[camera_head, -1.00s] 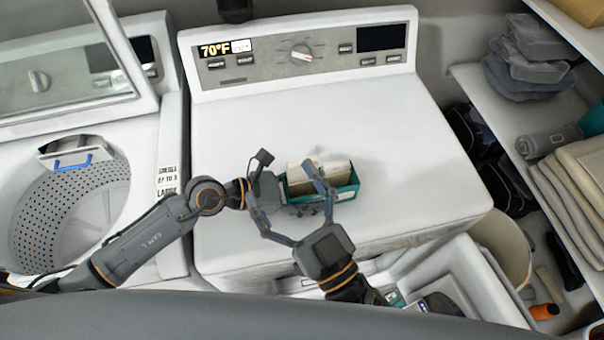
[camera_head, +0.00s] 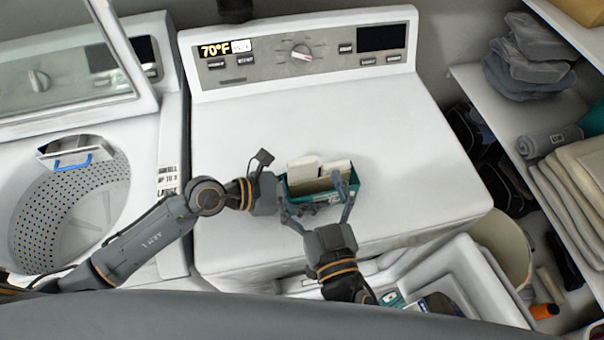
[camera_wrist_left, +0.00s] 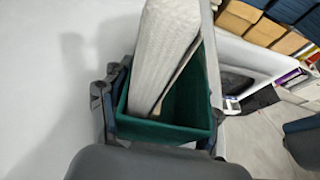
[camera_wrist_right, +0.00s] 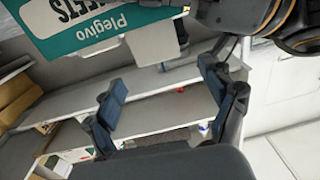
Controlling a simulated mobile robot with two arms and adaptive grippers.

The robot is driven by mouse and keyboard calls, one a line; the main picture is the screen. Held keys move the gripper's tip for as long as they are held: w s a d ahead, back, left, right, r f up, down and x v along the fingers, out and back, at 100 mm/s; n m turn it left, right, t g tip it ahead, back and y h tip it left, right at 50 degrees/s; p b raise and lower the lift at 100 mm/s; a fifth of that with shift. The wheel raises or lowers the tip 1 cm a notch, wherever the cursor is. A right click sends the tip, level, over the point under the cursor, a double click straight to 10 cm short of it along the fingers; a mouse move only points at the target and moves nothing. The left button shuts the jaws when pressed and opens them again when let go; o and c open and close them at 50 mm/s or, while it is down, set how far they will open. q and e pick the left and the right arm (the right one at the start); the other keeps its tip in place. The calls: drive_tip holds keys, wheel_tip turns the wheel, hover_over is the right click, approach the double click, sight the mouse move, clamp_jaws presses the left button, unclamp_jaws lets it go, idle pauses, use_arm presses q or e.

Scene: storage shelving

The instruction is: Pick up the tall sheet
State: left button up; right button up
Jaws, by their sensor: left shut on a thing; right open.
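A small teal-green open box (camera_head: 352,190) is at the front middle of the white machine top. Pale sheets stand in it: one (camera_head: 303,170) on the left and one (camera_head: 337,168) on the right; I cannot tell which is taller. In the left wrist view a long pale sheet (camera_wrist_left: 160,50) rises from the green box (camera_wrist_left: 165,130). My left gripper (camera_head: 272,192) is shut on the box, at its left side. My right gripper (camera_head: 318,198) is open and empty at the box's near side. In the right wrist view the box's printed face (camera_wrist_right: 100,30) lies beyond its open fingers (camera_wrist_right: 160,85).
The white machine (camera_head: 330,110) has clear top around the box, with a control panel (camera_head: 300,52) at the back. An open washer (camera_head: 70,200) is on the left. Shelves with folded towels (camera_head: 575,185) stand on the right. A bin (camera_head: 500,245) is at the lower right.

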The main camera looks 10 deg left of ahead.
sight(303, 166)
drive_tip(key=shift+f+x, duration=0.15)
drive_tip(key=shift+x, duration=1.35)
drive_tip(key=shift+f+x, duration=0.15)
drive_tip(key=shift+x, duration=1.4)
drive_tip(key=c, duration=1)
